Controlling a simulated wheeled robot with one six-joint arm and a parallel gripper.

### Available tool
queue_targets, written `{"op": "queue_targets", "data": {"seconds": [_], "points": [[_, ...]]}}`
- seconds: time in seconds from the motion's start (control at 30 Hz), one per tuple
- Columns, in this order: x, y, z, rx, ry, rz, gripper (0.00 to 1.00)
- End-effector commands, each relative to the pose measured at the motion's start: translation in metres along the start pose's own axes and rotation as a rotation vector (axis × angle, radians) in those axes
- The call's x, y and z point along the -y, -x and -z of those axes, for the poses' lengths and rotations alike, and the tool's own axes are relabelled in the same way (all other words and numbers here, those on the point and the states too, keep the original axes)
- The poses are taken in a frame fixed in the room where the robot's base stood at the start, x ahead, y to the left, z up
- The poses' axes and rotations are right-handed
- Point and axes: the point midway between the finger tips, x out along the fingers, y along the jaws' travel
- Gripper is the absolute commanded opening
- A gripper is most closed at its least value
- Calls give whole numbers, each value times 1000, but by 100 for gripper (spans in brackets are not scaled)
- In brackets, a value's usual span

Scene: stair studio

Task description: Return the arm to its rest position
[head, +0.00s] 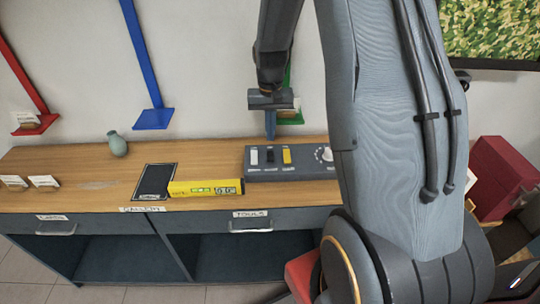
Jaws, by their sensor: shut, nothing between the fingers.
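My arm (395,130) fills the right of the head view, rising from its base and bending over at the top. My gripper (270,125) hangs fingers down above the back of the wooden cabinet top. It is shut and holds nothing. It is just behind or above the grey control panel (262,171); the exact gap cannot be told. My arm hides the right end of the cabinet.
The cabinet top (80,170) bears a yellow level (205,188), a black tablet-like plate (154,182), a green vase (117,144) and small cards (44,182). Blue (152,118) and red (35,123) wall brackets stand behind. A red box (505,175) is at right.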

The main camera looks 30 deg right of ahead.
Motion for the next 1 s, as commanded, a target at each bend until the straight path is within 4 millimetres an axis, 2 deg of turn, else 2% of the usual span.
{"op": "queue_targets", "data": {"seconds": [0.13, 0.7, 0.77, 0.87, 1.0], "points": [[0, 11, 0, 0, 0, 0, 0], [2, 13, -4, -4, 10, 1, 0], [6, 17, -12, -8, 26, 2, 0], [15, 27, -35, -25, 74, 5, 0], [28, 42, -84, -55, 170, 12, 0]]}}
